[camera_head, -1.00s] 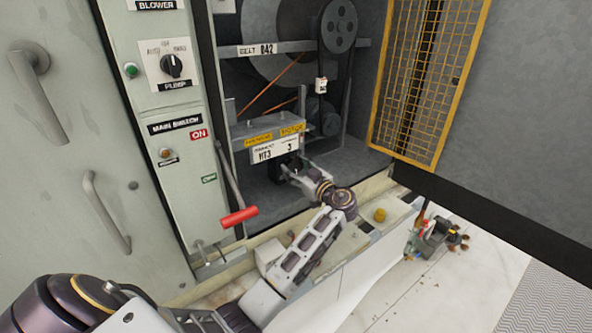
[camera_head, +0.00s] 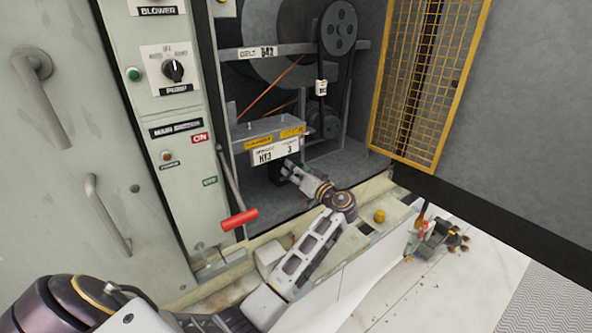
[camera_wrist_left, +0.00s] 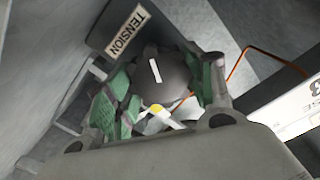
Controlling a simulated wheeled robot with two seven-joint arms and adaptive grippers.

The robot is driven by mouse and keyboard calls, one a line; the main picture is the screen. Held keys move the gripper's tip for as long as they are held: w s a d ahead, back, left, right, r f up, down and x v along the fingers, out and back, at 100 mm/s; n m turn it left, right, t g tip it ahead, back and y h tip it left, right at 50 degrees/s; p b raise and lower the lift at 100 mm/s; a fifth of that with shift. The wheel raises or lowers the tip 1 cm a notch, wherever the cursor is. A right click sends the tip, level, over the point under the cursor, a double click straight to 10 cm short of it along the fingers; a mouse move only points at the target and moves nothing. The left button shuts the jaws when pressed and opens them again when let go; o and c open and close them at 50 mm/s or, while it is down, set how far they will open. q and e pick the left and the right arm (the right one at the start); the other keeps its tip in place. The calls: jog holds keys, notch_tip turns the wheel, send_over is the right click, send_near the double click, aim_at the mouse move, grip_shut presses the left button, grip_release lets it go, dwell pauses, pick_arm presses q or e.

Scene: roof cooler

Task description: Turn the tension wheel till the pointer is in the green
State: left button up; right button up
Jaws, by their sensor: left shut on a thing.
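The tension wheel (camera_wrist_left: 172,78), a dark round knob with a white mark on its face, sits below a TENSION label (camera_wrist_left: 127,33) in the left wrist view. My left gripper (camera_wrist_left: 160,88) is shut on it, with a green-padded finger on either side. No green zone can be made out. My right gripper is not in view.
A red-handled lever (camera_head: 239,219) stands left of my forearm. Behind are the belt and pulleys (camera_head: 338,28). A yellow mesh guard (camera_head: 425,80) hangs open at right.

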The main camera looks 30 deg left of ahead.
pick_arm(q)
jog(key=shift+r+m, duration=0.1)
jog(key=shift+m, duration=0.4)
jog(key=shift+m+p, duration=0.3)
jog(key=shift+p, duration=0.1)
jog(key=shift+m, duration=0.5)
jog(key=shift+m+p, duration=0.4)
jog(key=shift+p, duration=0.05)
jog(key=shift+m+p, duration=0.6)
jog(key=shift+m, duration=0.8)
jog(key=shift+p, duration=0.35)
jog(key=o, duration=0.6)
jog(key=shift+c, duration=0.2)
jog(key=shift+o, duration=2.2)
jog(key=shift+v, duration=0.9)
jog(key=v, duration=1)
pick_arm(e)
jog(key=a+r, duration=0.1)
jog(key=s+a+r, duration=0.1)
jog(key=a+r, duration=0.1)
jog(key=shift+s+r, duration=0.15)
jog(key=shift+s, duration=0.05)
